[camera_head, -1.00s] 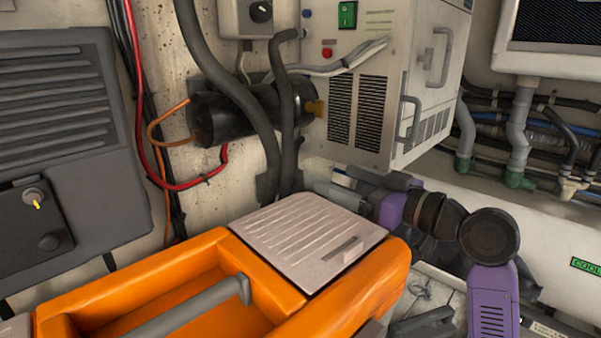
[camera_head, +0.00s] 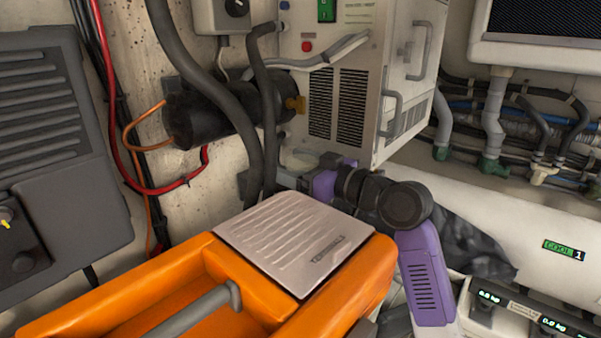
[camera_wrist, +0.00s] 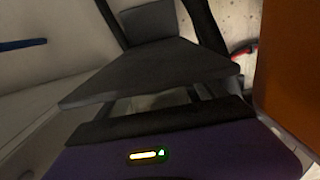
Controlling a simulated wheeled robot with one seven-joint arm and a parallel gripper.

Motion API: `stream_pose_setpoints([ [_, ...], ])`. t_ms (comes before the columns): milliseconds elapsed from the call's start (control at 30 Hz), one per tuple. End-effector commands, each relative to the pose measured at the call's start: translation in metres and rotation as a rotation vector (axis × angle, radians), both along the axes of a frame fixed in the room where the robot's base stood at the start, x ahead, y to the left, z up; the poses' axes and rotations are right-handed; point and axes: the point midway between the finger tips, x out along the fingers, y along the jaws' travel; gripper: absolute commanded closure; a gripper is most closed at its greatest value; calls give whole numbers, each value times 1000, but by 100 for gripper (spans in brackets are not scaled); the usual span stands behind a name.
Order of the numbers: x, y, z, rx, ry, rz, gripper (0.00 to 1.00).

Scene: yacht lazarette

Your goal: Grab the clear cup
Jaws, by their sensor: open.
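I cannot make out a clear cup in either view. My gripper (camera_wrist: 150,60) shows in the wrist view as dark parts reaching up from a black bar and a purple housing. It is open, and nothing is clearly held in it. In the head view my purple and black arm reaches in behind the orange bin's right end, below the white cabinet. The gripper's tips are not clear there.
An orange bin (camera_head: 225,268) with a ribbed grey lid (camera_head: 292,240) fills the front. A white cabinet (camera_head: 345,80), a black cylinder (camera_head: 222,115) and hoses stand behind. A grey vented panel (camera_head: 50,150) is at left. Scale displays (camera_head: 520,310) show at lower right.

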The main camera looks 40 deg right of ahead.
Motion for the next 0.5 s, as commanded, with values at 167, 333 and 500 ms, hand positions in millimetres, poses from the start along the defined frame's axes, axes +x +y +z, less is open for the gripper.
stream_pose_setpoints([
  [167, 1, 0, 0, 0, 0, 0, 20],
  [333, 0, 0, 0, 0, 0, 0, 45],
  [500, 0, 0, 0, 0, -1, 0, 79],
])
